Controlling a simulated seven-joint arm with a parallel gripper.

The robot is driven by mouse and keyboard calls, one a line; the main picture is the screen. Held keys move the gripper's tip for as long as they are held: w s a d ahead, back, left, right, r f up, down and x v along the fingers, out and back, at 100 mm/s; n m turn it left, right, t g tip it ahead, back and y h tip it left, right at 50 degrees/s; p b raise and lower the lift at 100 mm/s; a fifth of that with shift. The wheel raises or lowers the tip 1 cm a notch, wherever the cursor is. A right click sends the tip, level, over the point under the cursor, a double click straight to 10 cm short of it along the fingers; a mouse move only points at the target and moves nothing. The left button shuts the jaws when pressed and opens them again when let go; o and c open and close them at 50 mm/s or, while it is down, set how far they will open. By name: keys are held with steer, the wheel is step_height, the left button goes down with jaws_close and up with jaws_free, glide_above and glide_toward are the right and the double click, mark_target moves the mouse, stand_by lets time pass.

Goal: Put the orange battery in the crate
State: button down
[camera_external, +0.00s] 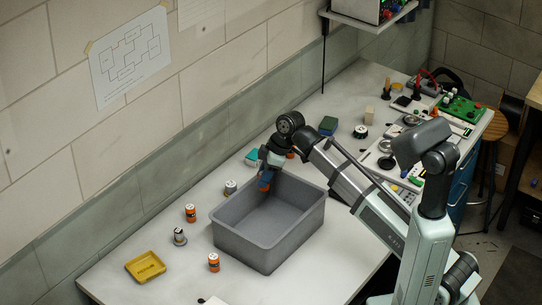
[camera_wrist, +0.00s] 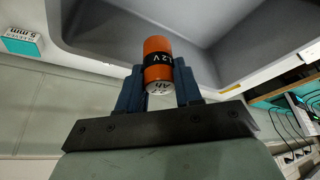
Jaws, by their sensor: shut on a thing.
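An orange battery with a black band (camera_wrist: 158,62) is held between the two blue fingers of my gripper (camera_wrist: 160,88) in the wrist view. In the external view my gripper (camera_external: 266,177) is at the back left part of the grey crate (camera_external: 268,246), with the orange of the battery (camera_external: 265,186) showing at its fingertips. The battery appears over the crate's opening near its back left wall; its exact height is hard to tell. The crate's visible floor is empty. The wrist view shows the crate's grey wall (camera_wrist: 110,22) behind the battery.
Orange-and-white batteries stand left of the crate (camera_external: 190,213) and at its front left (camera_external: 214,262). Grey cylinders (camera_external: 230,187) and a yellow tray (camera_external: 145,266) are also left. A teal box (camera_external: 252,156) is behind the crate. Electronics crowd the bench's far right.

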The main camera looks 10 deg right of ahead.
steer(key=s+f+n+g, duration=0.1)
steer(key=s+f+n, duration=0.2)
steer(key=s, duration=0.3)
steer(key=n+g, duration=0.1)
steer(key=n, duration=0.2)
glide_above(269, 235)
steer(key=shift+h, duration=0.3)
steer(key=shift+f, duration=4.8)
steer(key=shift+s+f, duration=0.1)
steer(key=shift+f, duration=0.05)
steer(key=c, duration=0.8)
jaws_free()
steer(key=shift+o, duration=0.2)
steer(key=v, duration=1.2)
steer(key=shift+w, duration=0.25)
